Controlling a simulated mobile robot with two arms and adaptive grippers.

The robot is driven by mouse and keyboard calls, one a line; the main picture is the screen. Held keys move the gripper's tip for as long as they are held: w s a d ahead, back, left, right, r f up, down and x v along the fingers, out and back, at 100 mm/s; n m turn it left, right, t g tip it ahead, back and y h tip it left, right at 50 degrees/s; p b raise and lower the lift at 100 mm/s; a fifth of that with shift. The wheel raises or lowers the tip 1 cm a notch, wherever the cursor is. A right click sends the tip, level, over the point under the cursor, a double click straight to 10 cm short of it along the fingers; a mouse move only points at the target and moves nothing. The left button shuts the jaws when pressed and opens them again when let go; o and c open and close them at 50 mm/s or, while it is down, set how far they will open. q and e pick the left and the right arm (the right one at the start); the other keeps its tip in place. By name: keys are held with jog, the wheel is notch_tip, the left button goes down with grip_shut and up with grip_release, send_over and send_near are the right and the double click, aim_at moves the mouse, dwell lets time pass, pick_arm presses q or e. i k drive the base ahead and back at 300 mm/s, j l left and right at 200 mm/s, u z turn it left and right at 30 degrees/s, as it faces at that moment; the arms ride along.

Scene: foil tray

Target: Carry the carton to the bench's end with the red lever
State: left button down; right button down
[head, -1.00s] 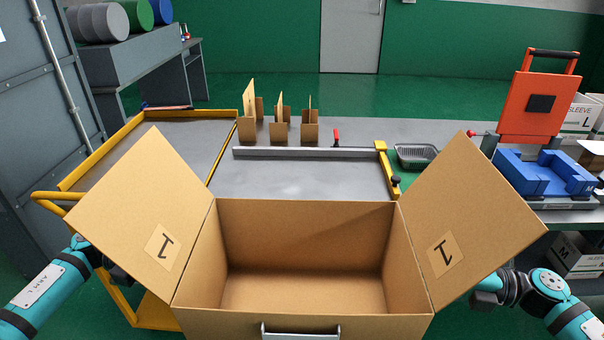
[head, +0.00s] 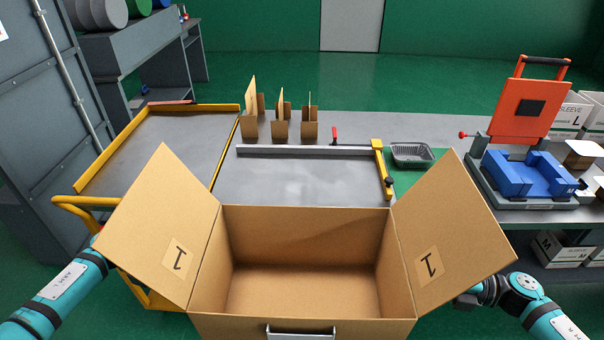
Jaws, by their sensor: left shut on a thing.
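The carton (head: 302,328) is a large open cardboard box at the bottom middle, right in front of me. Its left flap (head: 150,215) and right flap (head: 463,225) stand out to the sides, each with a marked label; its inside looks empty. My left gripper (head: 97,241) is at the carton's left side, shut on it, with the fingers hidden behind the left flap. My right gripper (head: 470,298) is at the right side, its fingers hidden by the right flap.
A yellow-framed trolley (head: 82,200) stands at the left. Small cardboard pieces (head: 280,130) stand behind the bar. A foil tray (head: 412,155) lies right of the yellow stop. At the right are a blue fixture (head: 530,178), an orange panel (head: 528,108) and a red knob (head: 463,135).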

aim_at(302, 176)
jog(key=i, duration=1.65)
